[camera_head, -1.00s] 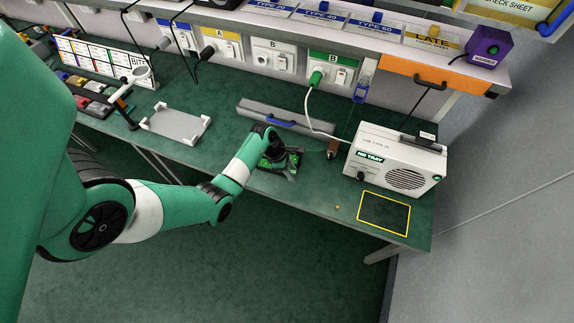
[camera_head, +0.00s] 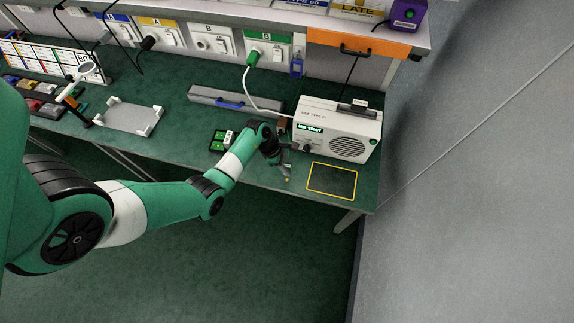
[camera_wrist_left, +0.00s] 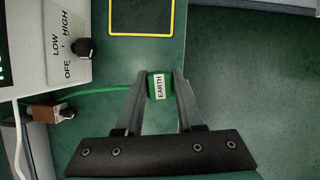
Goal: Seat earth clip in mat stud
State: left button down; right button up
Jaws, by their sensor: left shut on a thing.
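My left gripper (camera_head: 284,172) is over the front part of the green bench mat (camera_head: 175,135), left of the yellow-outlined square. In the left wrist view the gripper (camera_wrist_left: 158,88) is shut on the earth clip (camera_wrist_left: 158,86), a green piece with a white label reading EARTH. A green lead (camera_wrist_left: 105,90) runs left from the clip. A small orange-yellow spot, perhaps the mat stud (camera_head: 287,180), shows right by the fingertips; I cannot tell whether the clip touches it. No stud shows in the left wrist view. My right gripper is in neither view.
A white speaker-fronted box (camera_head: 338,128) with a knob stands just behind the gripper. The yellow-outlined square (camera_head: 332,181) is empty. A brown block (camera_wrist_left: 47,113) sits near the lead. A dark green-marked tray (camera_head: 222,140) lies left. The bench's front edge is close.

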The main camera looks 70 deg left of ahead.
pick_arm(q)
notch_tip(320, 180, down, 5)
jog(key=b, duration=0.4)
jog(key=shift+f, duration=0.2)
jog(key=shift+f+b, duration=0.1)
jog(key=shift+b, duration=0.2)
jog(key=shift+p, duration=0.3)
dwell(0.4)
jog(key=shift+f+b, duration=0.95)
jog(key=shift+f, duration=0.5)
